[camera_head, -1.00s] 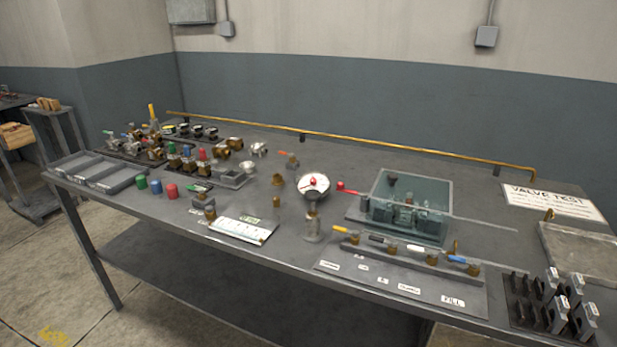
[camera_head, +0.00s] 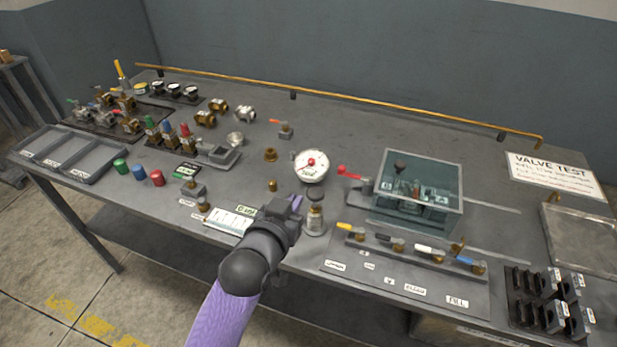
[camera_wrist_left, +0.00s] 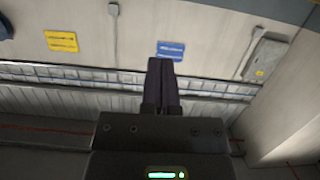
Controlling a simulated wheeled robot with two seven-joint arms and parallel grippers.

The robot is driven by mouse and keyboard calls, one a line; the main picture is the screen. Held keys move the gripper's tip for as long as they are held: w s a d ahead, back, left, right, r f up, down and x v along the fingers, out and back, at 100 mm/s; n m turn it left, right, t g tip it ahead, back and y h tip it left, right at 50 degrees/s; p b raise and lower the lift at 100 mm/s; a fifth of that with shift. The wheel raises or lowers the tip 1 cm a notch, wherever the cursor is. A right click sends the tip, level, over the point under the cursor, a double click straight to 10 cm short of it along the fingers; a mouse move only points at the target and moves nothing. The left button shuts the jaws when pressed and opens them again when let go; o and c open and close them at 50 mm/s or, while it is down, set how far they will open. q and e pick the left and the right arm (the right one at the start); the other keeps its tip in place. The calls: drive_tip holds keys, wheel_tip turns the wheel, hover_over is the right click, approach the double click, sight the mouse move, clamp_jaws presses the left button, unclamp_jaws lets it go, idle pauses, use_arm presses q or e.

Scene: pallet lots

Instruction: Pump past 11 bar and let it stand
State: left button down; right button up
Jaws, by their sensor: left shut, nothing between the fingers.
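A round white pressure gauge (camera_head: 311,166) with a red centre stands on a post near the middle of the bench; its reading is too small to tell. A red-handled lever (camera_head: 349,172) sits just right of it, beside a clear-covered test box (camera_head: 418,190). A row of valves with yellow, black, white and blue handles (camera_head: 424,249) stands on a labelled plate in front of the box. My left gripper (camera_head: 294,203) is over the front edge of the bench, below and left of the gauge. It is shut and empty; its closed fingers show in the left wrist view (camera_wrist_left: 161,82). My right gripper is out of view.
Grey trays (camera_head: 92,172), coloured caps (camera_head: 138,172) and brass fittings fill the left side. A white strip chart (camera_head: 230,220) lies near the front edge. A brass pipe (camera_head: 330,98) runs along the back. Black-and-grey blocks (camera_head: 545,300) stand front right. The back middle is clear.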

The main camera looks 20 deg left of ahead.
use_arm(q)
drive_tip(key=shift+s+d, duration=0.1)
drive_tip(key=b, duration=0.4)
hover_over(312, 193)
drive_tip(key=s, duration=0.1)
drive_tip(key=f, duration=0.3)
drive_tip(key=shift+s+d+f, duration=0.1)
drive_tip(key=shift+d, duration=0.15)
wheel_tip(312, 193, down, 3)
drive_tip(key=shift+s+r, duration=0.1)
drive_tip(key=shift+r, duration=0.1)
drive_tip(key=shift+f+b, duration=0.3)
drive_tip(key=shift+f, duration=0.05)
drive_tip(key=shift+f, duration=0.1)
wheel_tip(312, 193, down, 4)
drive_tip(key=shift+r+b, duration=0.15)
drive_tip(key=shift+b, duration=1)
drive_tip(key=shift+r, duration=0.1)
